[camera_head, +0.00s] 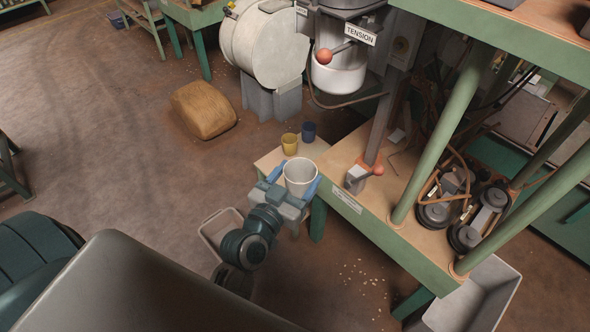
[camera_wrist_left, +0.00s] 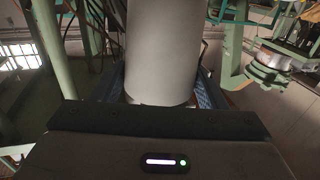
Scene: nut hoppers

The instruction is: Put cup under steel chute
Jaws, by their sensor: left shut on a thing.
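A white cup (camera_head: 300,178) stands upright between the blue fingers of my left gripper (camera_head: 293,188), which is shut on it. In the left wrist view the cup (camera_wrist_left: 163,55) fills the middle, with my left gripper's fingers (camera_wrist_left: 160,92) on both sides of it. The cup is at the front end of a small wooden shelf; I cannot tell whether it touches the wood. My right gripper is not in view.
A yellow cup (camera_head: 289,144) and a dark blue cup (camera_head: 308,131) stand on the shelf behind the white cup. Green posts (camera_head: 440,140) stand further right. Open floor lies left.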

